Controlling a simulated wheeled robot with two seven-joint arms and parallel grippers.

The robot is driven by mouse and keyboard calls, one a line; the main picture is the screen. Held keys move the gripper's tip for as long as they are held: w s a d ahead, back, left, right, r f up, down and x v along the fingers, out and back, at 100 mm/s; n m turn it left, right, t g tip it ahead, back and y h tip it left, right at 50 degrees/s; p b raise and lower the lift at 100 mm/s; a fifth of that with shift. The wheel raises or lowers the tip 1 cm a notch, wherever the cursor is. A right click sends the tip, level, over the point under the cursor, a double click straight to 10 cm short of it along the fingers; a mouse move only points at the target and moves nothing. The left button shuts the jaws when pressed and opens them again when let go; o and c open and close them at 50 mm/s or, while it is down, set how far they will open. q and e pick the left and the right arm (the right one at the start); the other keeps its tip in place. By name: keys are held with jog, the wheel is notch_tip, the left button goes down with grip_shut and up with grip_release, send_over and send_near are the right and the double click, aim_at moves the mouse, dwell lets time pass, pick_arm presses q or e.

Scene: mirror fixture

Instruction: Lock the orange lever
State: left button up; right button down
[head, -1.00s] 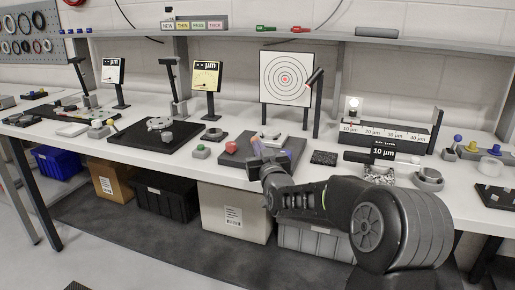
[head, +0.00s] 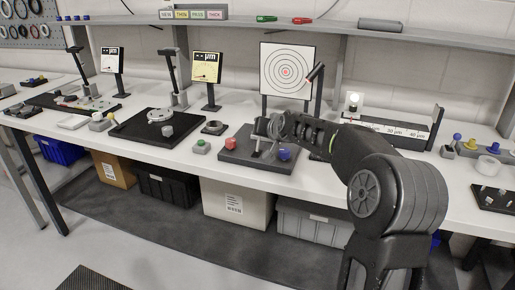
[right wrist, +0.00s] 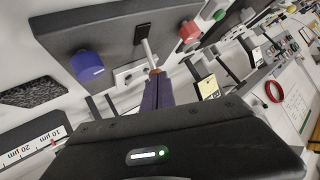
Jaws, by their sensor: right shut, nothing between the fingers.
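The dark fixture plate (head: 228,157) stands at the middle front of the bench, with a red knob (head: 232,144) and a blue knob (head: 285,154). My right gripper (head: 262,140) is over the plate between the knobs. In the right wrist view its purple fingers (right wrist: 155,82) are shut and empty. A lever with a silver stem (right wrist: 147,48) rises from a black slot in the plate. Its small orange-brown end is right at the fingertips; I cannot tell whether they touch. In the head view my gripper and wrist mostly hide the lever. My left gripper is not in view.
A target board (head: 286,72) stands behind the plate. A long scale box (head: 410,130) stands at the right, partly behind my arm.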

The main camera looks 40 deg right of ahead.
jog(key=shift+d+r, duration=0.1)
jog(key=shift+r, duration=0.1)
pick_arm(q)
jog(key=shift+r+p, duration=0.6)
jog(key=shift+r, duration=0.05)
pick_arm(e)
jog(key=shift+r, duration=0.5)
jog(key=shift+r, duration=0.1)
